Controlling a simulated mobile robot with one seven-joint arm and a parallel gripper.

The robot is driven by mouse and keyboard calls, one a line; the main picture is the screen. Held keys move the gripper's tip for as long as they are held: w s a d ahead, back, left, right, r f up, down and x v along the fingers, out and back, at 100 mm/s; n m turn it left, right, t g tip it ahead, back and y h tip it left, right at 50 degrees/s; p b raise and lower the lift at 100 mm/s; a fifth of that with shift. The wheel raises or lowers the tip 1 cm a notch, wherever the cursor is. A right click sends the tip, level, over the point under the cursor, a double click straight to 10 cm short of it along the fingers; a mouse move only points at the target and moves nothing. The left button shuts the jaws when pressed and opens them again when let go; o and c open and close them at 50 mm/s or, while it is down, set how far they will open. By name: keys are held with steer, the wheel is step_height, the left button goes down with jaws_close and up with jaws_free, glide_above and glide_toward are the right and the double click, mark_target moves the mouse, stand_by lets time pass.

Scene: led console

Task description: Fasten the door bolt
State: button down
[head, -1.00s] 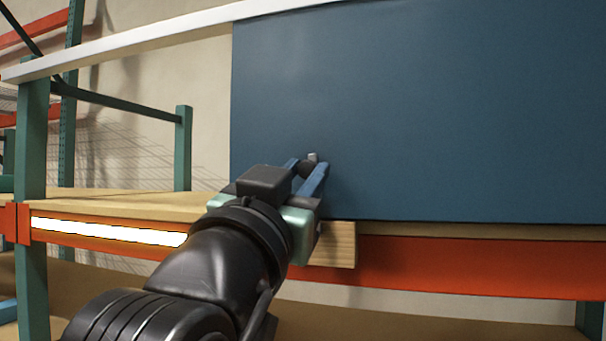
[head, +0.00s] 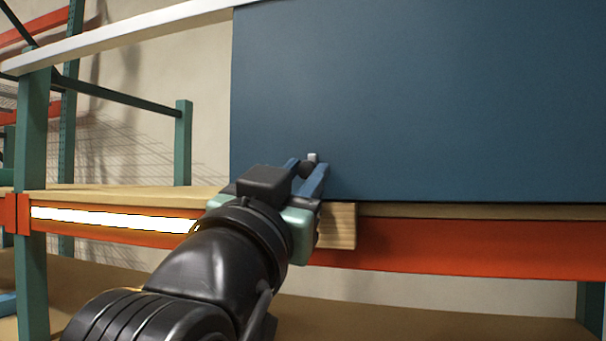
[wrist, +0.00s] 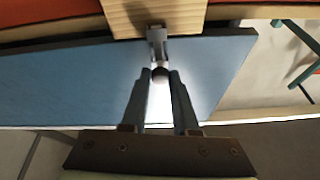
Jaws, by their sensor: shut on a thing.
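The door is a large blue panel (head: 430,100) in the head view; it also shows in the wrist view (wrist: 70,85). The bolt is a small grey metal piece with a dark round knob near the door's lower left corner. My gripper (head: 308,170) is there, its two blue fingers shut on the knob. In the wrist view my gripper (wrist: 160,80) has its fingertips on either side of the knob, and the grey metal bolt (wrist: 157,45) reaches to the edge of a wooden block (wrist: 125,18). Whether the bolt enters the block cannot be told.
The wooden block also shows below the door in the head view (head: 338,226), fixed by the orange shelf beam (head: 450,245). A wooden shelf (head: 120,197) and green rack posts (head: 30,150) stand at left. A white rail (head: 130,38) runs along the top left.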

steer(key=shift+w+f, duration=0.1)
steer(key=shift+f, duration=0.4)
steer(key=c, duration=0.9)
jaws_free()
steer(key=shift+c, duration=0.2)
steer(key=shift+o, duration=1.3)
steer(key=shift+r, duration=0.15)
steer(key=b+v, duration=0.7)
steer(key=v, duration=0.6)
